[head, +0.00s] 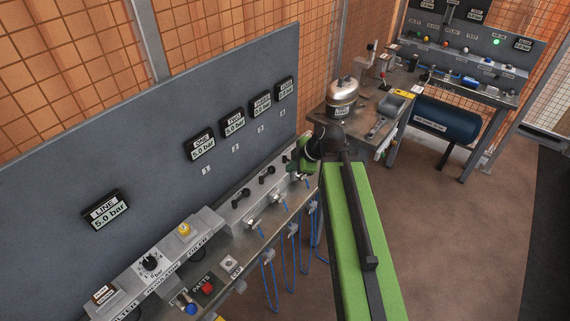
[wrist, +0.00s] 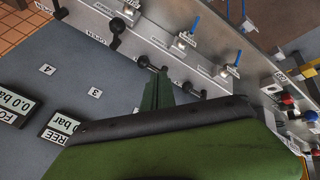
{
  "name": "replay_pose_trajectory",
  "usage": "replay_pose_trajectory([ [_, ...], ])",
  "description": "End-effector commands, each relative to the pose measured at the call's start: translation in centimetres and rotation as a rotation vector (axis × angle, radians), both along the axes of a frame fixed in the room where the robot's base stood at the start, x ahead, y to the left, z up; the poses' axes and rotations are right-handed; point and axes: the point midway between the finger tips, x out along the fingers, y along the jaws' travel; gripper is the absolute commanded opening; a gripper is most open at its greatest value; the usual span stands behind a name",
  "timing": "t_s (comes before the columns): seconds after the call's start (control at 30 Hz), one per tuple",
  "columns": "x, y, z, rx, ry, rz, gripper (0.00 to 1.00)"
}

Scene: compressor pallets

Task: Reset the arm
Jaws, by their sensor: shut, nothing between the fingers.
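My green arm (head: 358,235) reaches forward from the lower right of the head view. My gripper (head: 303,165) is at its far end, by the far end of the valve bench, partly hidden by my dark wrist. In the wrist view my gripper's green fingers (wrist: 158,85) are together with nothing between them. They point toward a black valve handle (wrist: 145,62) on the bench; I cannot tell whether they touch it.
A grey panel (head: 130,140) with several pressure displays stands behind the valve bench (head: 225,262). Blue hoses (head: 268,285) hang from its front. A workbench (head: 392,110) holds a silver compressor (head: 342,92). A blue tank (head: 445,120) stands beyond. Open floor (head: 455,230) lies right.

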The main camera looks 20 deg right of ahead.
Motion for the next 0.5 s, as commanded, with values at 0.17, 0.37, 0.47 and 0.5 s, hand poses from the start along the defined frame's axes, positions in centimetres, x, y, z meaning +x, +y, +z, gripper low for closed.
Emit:
replay_pose_trajectory([
  [0.17,0.0,0.0,-0.2,0.001,0.0,0.0,0.0],
  [0.37,0.2,2.7,-0.2,0.001,0.0,0.044,0.0],
  [0.47,-0.2,6.7,-0.7,-0.035,0.025,0.118,0.0],
  [0.5,-1.0,8.1,-1.3,-0.043,0.083,0.095,0.0],
])
